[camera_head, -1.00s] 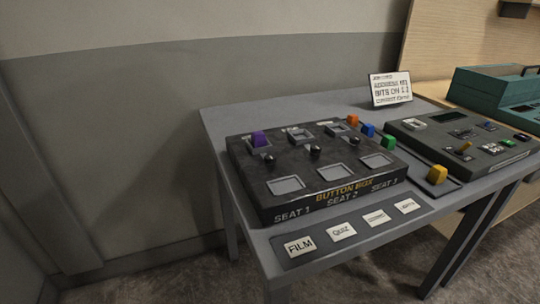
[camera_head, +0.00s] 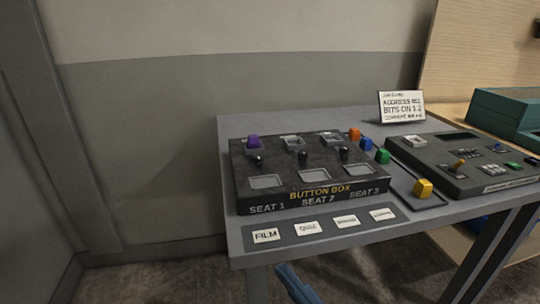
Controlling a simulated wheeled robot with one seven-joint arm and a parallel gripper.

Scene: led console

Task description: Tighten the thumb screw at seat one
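The black button box (camera_head: 310,202) sits on the grey table, its front lettered SEAT 1, SEAT 2 and SEAT 3. A blue piece (camera_head: 297,284) at the bottom edge seems to be the tip of my gripper, low in front of the table and well away from the screw. Its fingers cannot be made out.
A grey console (camera_head: 470,172) stands further right. A sign (camera_head: 401,107) stands behind. A label strip (camera_head: 285,233) lines the table front. Floor at left is clear.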

